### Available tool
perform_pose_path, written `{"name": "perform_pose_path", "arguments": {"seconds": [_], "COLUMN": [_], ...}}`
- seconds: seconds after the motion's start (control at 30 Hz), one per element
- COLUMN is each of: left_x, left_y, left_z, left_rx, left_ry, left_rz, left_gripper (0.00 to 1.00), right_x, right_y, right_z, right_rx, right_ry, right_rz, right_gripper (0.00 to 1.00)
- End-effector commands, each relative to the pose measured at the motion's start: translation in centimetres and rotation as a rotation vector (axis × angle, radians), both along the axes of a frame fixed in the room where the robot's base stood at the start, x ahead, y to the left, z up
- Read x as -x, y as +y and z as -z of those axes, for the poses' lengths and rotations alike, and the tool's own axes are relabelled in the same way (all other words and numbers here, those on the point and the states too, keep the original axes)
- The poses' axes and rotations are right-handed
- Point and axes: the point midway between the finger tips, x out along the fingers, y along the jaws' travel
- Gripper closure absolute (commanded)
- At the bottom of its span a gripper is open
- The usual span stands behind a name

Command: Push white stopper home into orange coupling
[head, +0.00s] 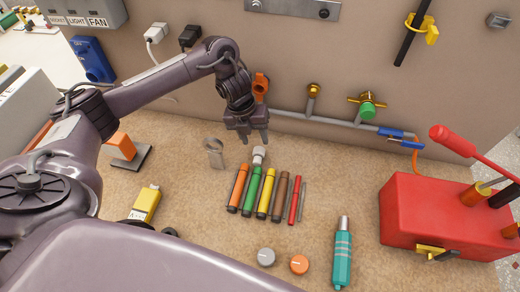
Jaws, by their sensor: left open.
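A small white-grey piece (259,155), which looks like the white stopper, is on the brown bench at the far end of the markers. An orange fitting (261,86) on the wall, at the left end of the grey pipe, looks like the orange coupling. My left gripper (253,140) points down with its fingers apart and empty, just above and behind the white piece in the picture. I cannot tell whether it touches the piece. The gripper and wrist stand just in front of the orange fitting and partly hide its left side. My right gripper is not in view.
Several markers (264,194) lie in a row in front of the gripper. A grey clip-like piece (214,153) stands to their left. Two round knobs (299,265), a teal tool (343,255) and a red toolbox (435,225) lie further right. Bare bench lies right of the markers.

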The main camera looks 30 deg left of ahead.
Motion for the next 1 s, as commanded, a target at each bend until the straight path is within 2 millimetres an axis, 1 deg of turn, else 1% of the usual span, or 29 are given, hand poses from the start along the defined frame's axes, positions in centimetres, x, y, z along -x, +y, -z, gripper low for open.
{"name": "perform_pose_path", "arguments": {"seconds": [0.03,0.17,0.2,0.27,0.3,0.43,0.53,0.73,1.0], "left_x": [0.1,0.2,0.4,0.5,0.6,0.4,0.3,0.3,0.2], "left_y": [-0.2,-0.4,-0.5,-0.6,-0.7,-1.1,-1.1,-1.1,-1.1], "left_z": [0.8,1.9,2.4,3.0,3.6,5.4,5.9,6.0,6.0], "left_rx": [0.002,0.002,0.002,0.001,0.001,0.001,0.000,0.000,0.000], "left_ry": [0.004,0.004,0.006,0.008,0.007,0.003,0.001,0.000,0.000], "left_rz": [-0.002,-0.001,-0.003,-0.002,-0.003,-0.002,-0.002,-0.001,-0.002], "left_gripper": [0.56,0.56,0.56,0.56,0.56,0.56,0.56,0.56,0.91], "right_x": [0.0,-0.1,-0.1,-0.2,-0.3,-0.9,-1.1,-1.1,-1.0], "right_y": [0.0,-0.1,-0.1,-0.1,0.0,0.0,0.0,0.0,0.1], "right_z": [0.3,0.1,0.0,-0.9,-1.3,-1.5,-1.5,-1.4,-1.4], "right_rx": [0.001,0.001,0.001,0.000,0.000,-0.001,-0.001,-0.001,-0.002], "right_ry": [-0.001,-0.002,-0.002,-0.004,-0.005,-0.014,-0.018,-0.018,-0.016], "right_rz": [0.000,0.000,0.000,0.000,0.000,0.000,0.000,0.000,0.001], "right_gripper": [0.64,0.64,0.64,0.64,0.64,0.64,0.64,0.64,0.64]}}
